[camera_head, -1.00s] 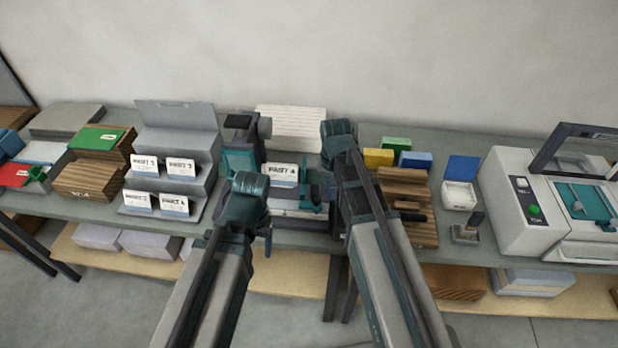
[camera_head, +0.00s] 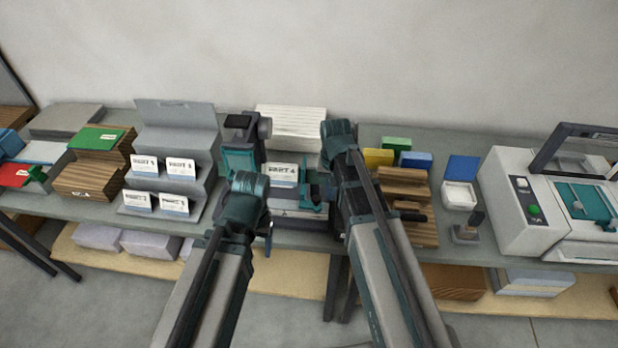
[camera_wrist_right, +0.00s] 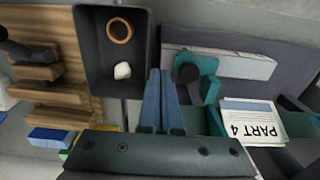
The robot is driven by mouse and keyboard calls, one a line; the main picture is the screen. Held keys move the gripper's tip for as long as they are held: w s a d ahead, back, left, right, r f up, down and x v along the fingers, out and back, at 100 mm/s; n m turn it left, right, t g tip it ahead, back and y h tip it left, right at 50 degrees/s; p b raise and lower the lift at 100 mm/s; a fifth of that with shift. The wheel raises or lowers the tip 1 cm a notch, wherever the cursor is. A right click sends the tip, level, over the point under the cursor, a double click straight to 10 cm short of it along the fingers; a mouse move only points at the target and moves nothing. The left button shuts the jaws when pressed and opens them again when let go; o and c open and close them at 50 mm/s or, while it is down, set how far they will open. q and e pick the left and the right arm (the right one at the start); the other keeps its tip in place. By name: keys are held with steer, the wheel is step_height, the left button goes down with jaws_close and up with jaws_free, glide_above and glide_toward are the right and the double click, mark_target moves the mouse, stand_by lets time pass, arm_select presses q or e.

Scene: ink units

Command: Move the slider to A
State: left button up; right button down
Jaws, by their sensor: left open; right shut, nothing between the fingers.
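In the right wrist view, a teal block with a round dark knob (camera_wrist_right: 187,72), which looks like the slider, sits by a long pale strip (camera_wrist_right: 232,65). No letter A is readable. My right gripper (camera_wrist_right: 160,75) has its two blue fingers together with nothing between them. The tips are just left of the knob; whether they touch it I cannot tell. A "PART 4" card (camera_wrist_right: 255,121) stands to the right; it also shows in the head view (camera_head: 281,175). My left gripper (camera_head: 268,238) is partly hidden by its own arm, near the table's front edge.
A dark tray (camera_wrist_right: 90,75) with a ring and a white piece lies left of the fingers. Wooden steps (camera_head: 420,232) and a white machine (camera_head: 515,215) stand to the right. A grey card stand (camera_head: 178,138) and wooden blocks (camera_head: 88,180) stand to the left.

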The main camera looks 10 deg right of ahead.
steer(key=shift+f+b, duration=1.65)
steer(key=shift+f, duration=0.1)
steer(key=shift+r, duration=0.1)
steer(key=shift+a, duration=0.15)
